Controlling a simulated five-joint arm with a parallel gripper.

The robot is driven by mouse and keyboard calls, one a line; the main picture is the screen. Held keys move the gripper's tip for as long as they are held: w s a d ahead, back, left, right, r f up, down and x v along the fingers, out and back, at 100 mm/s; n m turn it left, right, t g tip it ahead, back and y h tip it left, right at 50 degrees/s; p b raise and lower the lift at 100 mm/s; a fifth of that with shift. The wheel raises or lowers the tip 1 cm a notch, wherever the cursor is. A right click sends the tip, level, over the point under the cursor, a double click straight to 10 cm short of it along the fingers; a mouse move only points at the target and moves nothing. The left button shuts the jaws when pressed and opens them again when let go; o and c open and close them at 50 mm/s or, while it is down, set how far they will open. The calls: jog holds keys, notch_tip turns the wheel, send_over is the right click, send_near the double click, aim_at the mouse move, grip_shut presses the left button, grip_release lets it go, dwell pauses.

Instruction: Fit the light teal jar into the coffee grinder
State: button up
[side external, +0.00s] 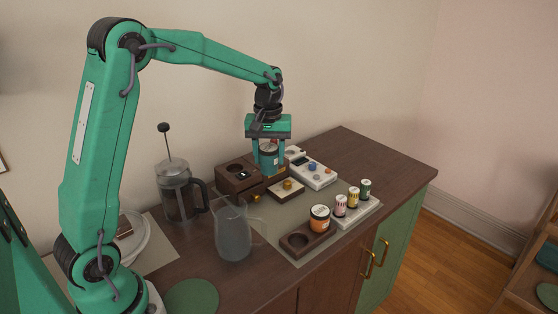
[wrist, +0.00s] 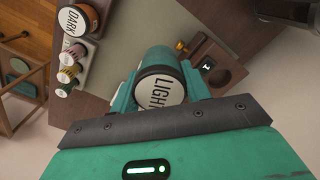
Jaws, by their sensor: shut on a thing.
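The light teal jar (side external: 268,158) is between the fingers of my gripper (side external: 269,170), shut on it. In the wrist view the jar (wrist: 160,88) shows its round lid marked "LIGHT". What looks like the coffee grinder is a dark brown wooden block (side external: 229,181) with a round opening, a small display and a brass knob; it also shows in the wrist view (wrist: 235,88).
An orange jar marked "DARK" (side external: 320,224) stands in a wooden holder (side external: 309,246) beside an empty round recess. Several small striped pots (side external: 340,206) stand on a white tray. A white device (side external: 322,178) is behind. A French press (side external: 177,190) and glass pitcher (side external: 233,235) stand left.

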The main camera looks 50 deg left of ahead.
jog(key=s+a+r+n, duration=0.1)
jog(key=a+n, duration=0.1)
jog(key=a, duration=1.3)
jog(key=shift+s, duration=0.3)
jog(key=shift+f, duration=0.1)
jog(key=shift+f, duration=2.85)
jog(key=shift+f, duration=1.35)
jog(key=o, duration=1.1)
jog(key=shift+o, duration=0.2)
notch_tip(320, 180, up, 8)
jog(key=shift+f, duration=0.25)
